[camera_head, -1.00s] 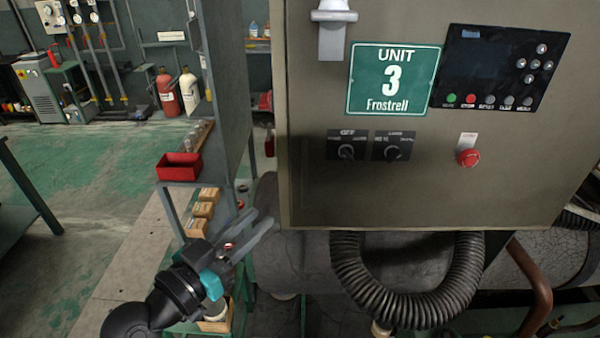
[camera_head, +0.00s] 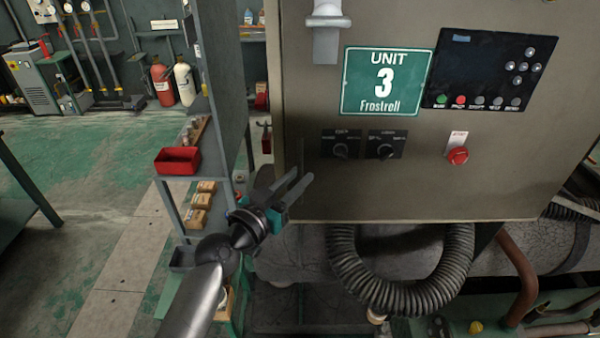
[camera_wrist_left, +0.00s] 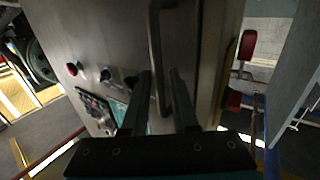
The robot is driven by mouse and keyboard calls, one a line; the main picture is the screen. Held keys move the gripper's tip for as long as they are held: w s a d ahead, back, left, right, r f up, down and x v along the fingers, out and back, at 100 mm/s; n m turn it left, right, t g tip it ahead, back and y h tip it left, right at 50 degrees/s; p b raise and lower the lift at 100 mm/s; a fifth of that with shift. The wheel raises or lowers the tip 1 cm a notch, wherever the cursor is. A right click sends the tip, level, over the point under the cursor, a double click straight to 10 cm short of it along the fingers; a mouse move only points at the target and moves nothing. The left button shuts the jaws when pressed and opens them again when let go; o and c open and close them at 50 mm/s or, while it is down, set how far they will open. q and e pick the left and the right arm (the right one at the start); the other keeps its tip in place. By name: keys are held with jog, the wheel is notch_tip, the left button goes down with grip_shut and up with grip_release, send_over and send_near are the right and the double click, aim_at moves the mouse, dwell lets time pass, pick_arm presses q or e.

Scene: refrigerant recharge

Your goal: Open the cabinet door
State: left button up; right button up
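The grey-beige cabinet (camera_head: 300,100) marked Unit 3 Frostrell fills the right of the head view, its door shut. My left gripper (camera_head: 290,177) is in front of the door's lower left edge, with its two fingers apart. In the left wrist view, a vertical bar handle (camera_wrist_left: 155,45) stands out from the door (camera_wrist_left: 105,35). The open left gripper (camera_wrist_left: 160,72) has its fingers on either side of the handle's lower part in the picture. I cannot tell whether they touch it. My right gripper is not in view.
The door carries a red stop button (camera_head: 457,156), dark knobs and a display panel (camera_head: 490,68). A shelf with a red bin (camera_head: 177,161) stands left of the cabinet. A ribbed hose (camera_head: 400,290) hangs below.

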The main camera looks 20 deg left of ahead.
pick_arm(q)
jog(key=shift+w+d, duration=0.2)
jog(key=shift+w, duration=0.4)
jog(key=shift+c, duration=0.3)
grip_shut()
dwell(0.8)
